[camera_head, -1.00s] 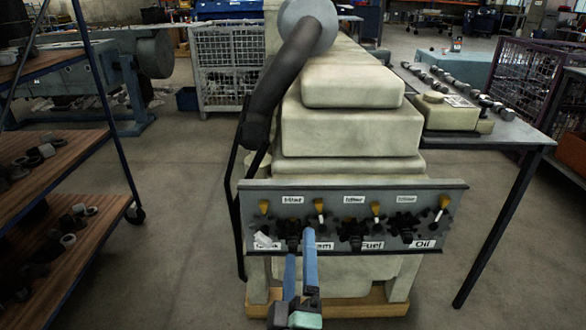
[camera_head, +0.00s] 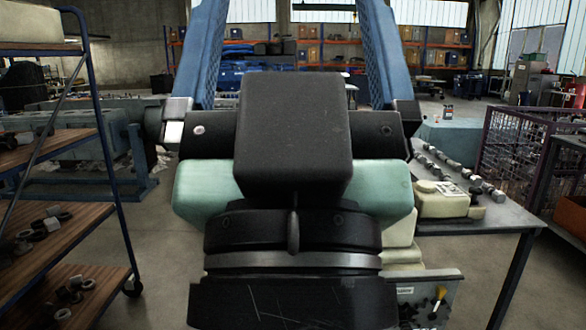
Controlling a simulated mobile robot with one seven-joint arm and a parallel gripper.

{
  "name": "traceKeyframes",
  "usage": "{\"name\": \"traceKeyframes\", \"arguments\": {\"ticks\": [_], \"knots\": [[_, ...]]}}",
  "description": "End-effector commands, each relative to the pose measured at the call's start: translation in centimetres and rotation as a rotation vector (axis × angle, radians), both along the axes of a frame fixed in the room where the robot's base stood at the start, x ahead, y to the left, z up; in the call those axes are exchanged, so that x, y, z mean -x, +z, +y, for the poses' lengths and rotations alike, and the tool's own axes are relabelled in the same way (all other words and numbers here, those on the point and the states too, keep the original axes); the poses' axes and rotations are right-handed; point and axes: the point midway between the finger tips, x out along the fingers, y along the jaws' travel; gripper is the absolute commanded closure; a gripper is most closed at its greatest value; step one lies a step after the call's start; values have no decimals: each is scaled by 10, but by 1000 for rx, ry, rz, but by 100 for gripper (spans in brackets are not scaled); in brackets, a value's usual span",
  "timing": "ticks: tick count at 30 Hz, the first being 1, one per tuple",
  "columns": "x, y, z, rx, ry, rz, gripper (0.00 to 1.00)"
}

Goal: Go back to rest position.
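My gripper (camera_head: 293,40) is large in the middle of the head view, close to the camera and pointing up. Its two blue fingers stand wide apart, with only background between them, so it is open and empty. The fingertips run out of the top of the picture. The dark wrist and pale green body of my gripper hide most of the cream engine block behind.
A wooden-shelved rack (camera_head: 60,225) with small dark parts stands at left. At right is a grey table (camera_head: 500,215) with a cream part (camera_head: 445,203) and a row of small metal parts. A purple mesh cage (camera_head: 520,150) stands beyond. Floor shows between rack and engine.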

Motion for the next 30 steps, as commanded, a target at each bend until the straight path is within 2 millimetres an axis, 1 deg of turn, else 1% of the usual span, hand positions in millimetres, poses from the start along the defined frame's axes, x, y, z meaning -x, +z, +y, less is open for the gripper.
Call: {"name": "traceKeyframes", "arguments": {"ticks": [1,6,9,12,15,18,30], "knots": [[0,33,0,1,-1,0,5],[-1,86,0,1,0,1,5],[-1,115,0,2,-1,1,5],[-1,137,0,2,-1,2,5],[-1,151,1,2,-1,2,5],[-1,157,1,2,-1,2,5],[-1,157,1,2,-1,1,5]]}}
